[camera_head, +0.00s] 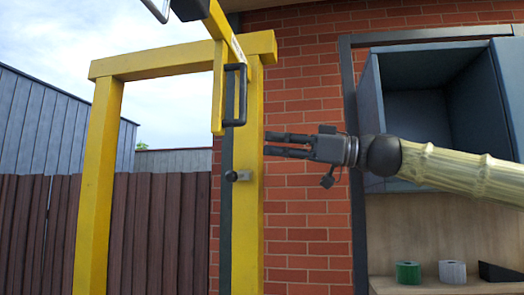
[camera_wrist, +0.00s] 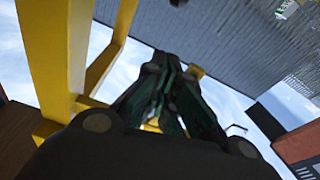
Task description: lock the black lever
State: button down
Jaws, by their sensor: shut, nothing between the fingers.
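A black D-shaped handle (camera_head: 243,96), the most lever-like black part in view, stands upright on a yellow panel edge (camera_head: 218,90) by the right yellow post (camera_head: 253,215). Lower on that post is a small grey latch piece (camera_head: 244,176) with a dark round knob (camera_head: 231,176). My gripper (camera_head: 268,144) points left in the head view, just right of the post, below the handle and above the latch. Its fingers look close together and empty. In the wrist view the dark fingers (camera_wrist: 168,98) fill the middle, with nothing seen between them.
A yellow crossbeam (camera_head: 170,60) and left post (camera_head: 95,190) frame an opening before a brown fence (camera_head: 150,230). A brick wall (camera_head: 300,235) stands behind my gripper. At right are a blue-grey cabinet (camera_head: 370,95) and a shelf with a green roll (camera_head: 408,272) and a white roll (camera_head: 452,271).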

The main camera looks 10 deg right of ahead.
jog(key=w+a+f+p, duration=0.2)
jog(key=a+p, duration=0.2)
jog(key=a, duration=0.3)
jog(key=shift+w+a+f+p, duration=0.3)
jog(key=shift+w+a, duration=0.1)
jog(key=shift+d, duration=0.1)
jog(key=shift+f+b, duration=0.2)
jog(key=shift+b, duration=0.1)
